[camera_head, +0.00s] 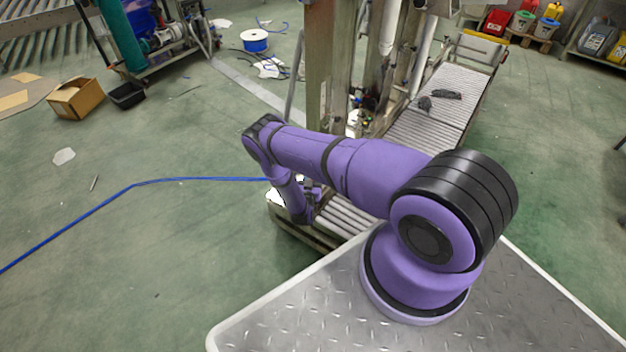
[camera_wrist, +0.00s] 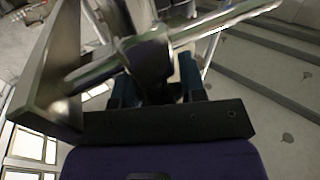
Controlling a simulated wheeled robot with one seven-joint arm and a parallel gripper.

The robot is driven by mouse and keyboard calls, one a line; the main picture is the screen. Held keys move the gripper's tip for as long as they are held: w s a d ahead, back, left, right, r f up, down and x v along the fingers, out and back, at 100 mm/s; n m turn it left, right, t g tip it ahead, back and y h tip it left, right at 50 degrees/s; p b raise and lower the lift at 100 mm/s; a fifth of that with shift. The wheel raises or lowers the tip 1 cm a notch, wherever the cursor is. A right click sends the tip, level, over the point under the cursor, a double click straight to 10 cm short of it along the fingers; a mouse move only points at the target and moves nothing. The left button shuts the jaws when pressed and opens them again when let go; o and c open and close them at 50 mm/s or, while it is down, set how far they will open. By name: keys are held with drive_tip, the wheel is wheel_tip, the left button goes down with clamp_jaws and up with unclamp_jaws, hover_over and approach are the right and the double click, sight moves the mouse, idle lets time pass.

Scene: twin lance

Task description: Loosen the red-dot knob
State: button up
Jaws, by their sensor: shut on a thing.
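In the wrist view, a dark knob (camera_wrist: 150,58) sits on a shiny metal rod (camera_wrist: 210,27) that crosses the upper part of the picture at a slant. My gripper (camera_wrist: 157,84) is at the knob, with one dark blue-black finger on either side, shut on it. No red dot shows on the part of the knob that I can see. In the head view, my gripper (camera_head: 313,192) is small and low beside the near end of the roller conveyor, and my arm hides most of the knob area.
A flat metal plate (camera_wrist: 52,70) stands close on the left of my gripper in the wrist view. The roller conveyor (camera_head: 440,100) and an upright frame (camera_head: 333,70) stand beyond my arm. A blue hose (camera_head: 150,182) lies across the open floor at left.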

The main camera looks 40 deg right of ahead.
drive_tip(key=n+t+y, duration=0.2)
drive_tip(key=y, duration=0.1)
drive_tip(key=n+t+y, duration=0.1)
drive_tip(key=n, duration=0.1)
drive_tip(key=shift+w+a+y, duration=0.1)
drive_tip(key=shift+a+y, duration=0.15)
drive_tip(key=shift+y, duration=0.15)
drive_tip(key=n+y, duration=0.1)
drive_tip(key=n+t+y, duration=0.1)
drive_tip(key=y, duration=0.1)
drive_tip(key=n+t+y, duration=0.1)
drive_tip(key=y, duration=0.1)
drive_tip(key=shift+w+a, duration=0.1)
drive_tip(key=shift+a, duration=0.15)
drive_tip(key=n+y, duration=0.1)
drive_tip(key=y, duration=0.1)
drive_tip(key=n+y, duration=0.1)
drive_tip(key=y, duration=0.1)
drive_tip(key=n+y, duration=0.2)
drive_tip(key=shift+a, duration=0.25)
drive_tip(key=shift+a+n+g+y, duration=0.2)
drive_tip(key=shift+n+g+y, duration=0.25)
drive_tip(key=shift+n+y, duration=0.75)
drive_tip(key=shift+a+n+g+y, duration=0.15)
drive_tip(key=shift+n+g+y, duration=0.45)
drive_tip(key=shift+y, duration=1)
drive_tip(key=shift+n+y, duration=0.3)
drive_tip(key=o, duration=0.9)
